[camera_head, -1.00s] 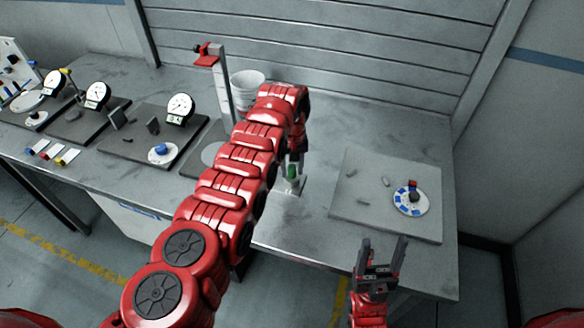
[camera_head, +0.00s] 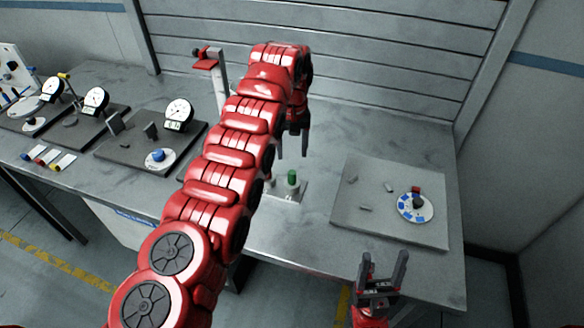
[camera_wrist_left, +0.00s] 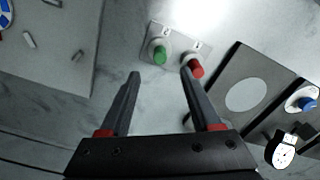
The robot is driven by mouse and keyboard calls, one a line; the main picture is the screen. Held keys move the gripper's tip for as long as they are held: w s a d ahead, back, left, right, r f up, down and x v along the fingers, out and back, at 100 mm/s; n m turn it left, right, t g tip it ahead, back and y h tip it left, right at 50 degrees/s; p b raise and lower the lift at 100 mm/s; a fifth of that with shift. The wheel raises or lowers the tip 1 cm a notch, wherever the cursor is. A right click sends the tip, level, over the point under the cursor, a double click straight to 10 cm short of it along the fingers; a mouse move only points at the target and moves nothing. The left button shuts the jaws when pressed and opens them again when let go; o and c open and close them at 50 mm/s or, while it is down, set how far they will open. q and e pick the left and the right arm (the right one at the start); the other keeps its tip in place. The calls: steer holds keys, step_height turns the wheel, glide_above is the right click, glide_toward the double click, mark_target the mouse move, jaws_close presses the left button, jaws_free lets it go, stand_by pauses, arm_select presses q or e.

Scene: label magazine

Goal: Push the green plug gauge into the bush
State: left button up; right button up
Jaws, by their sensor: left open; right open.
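The green plug gauge (camera_head: 292,177) stands upright on a small grey plate (camera_head: 297,194) near the table's front edge. In the left wrist view the green gauge (camera_wrist_left: 160,55) stands beside a red-topped plug (camera_wrist_left: 195,69). A pale round bush shows around the green gauge's foot; how deep the gauge sits in it I cannot tell. My left gripper (camera_head: 292,154) is open and empty above the green gauge, apart from it. It also shows in the left wrist view (camera_wrist_left: 162,78). My right gripper (camera_head: 384,256) is open and empty in front of the table.
A grey board (camera_head: 347,217) with a white dial and small loose parts lies on the right. Dial gauges on dark plates (camera_head: 108,152) stand on the left. A red-topped post (camera_head: 220,85) stands behind my left arm. The table behind the small plate looks mostly clear.

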arm_select(q)
step_height(320, 180, up, 8)
steer(key=p, duration=0.5)
steer(key=shift+p, duration=0.3)
steer(key=shift+s+f, duration=0.1)
steer(key=shift+f, duration=0.05)
